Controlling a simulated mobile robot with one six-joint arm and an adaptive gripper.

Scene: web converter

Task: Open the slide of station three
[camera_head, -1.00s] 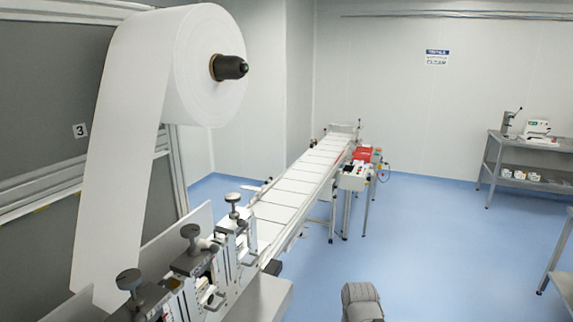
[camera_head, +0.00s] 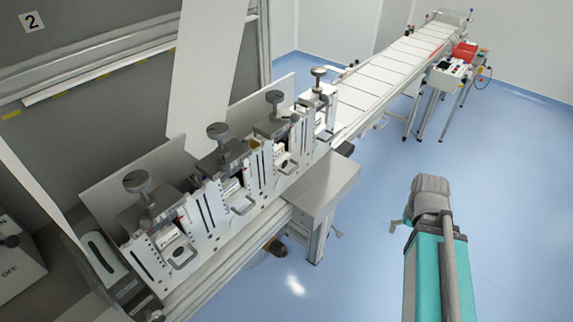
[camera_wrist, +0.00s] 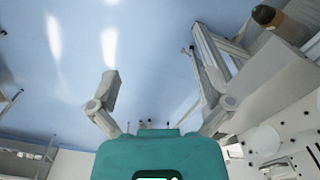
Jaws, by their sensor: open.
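The row of slide stations stands on the white converter frame in the head view, each with a grey knob on top and a small metal loop in front. They include the nearest station (camera_head: 165,240), the second from the near end (camera_head: 230,185), the third from the near end (camera_head: 283,140) and the farthest (camera_head: 320,105). I cannot read which is station three, nor tell whether any slide is open. My gripper (camera_wrist: 158,88) is open and empty in the wrist view, its fingers wide apart over the floor. It is apart from the stations.
A grey ledge (camera_head: 320,185) juts out in front of the stations. A long conveyor (camera_head: 395,65) runs to the back right, with a control box (camera_head: 450,72) beside it. The blue floor (camera_head: 520,180) at right is clear.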

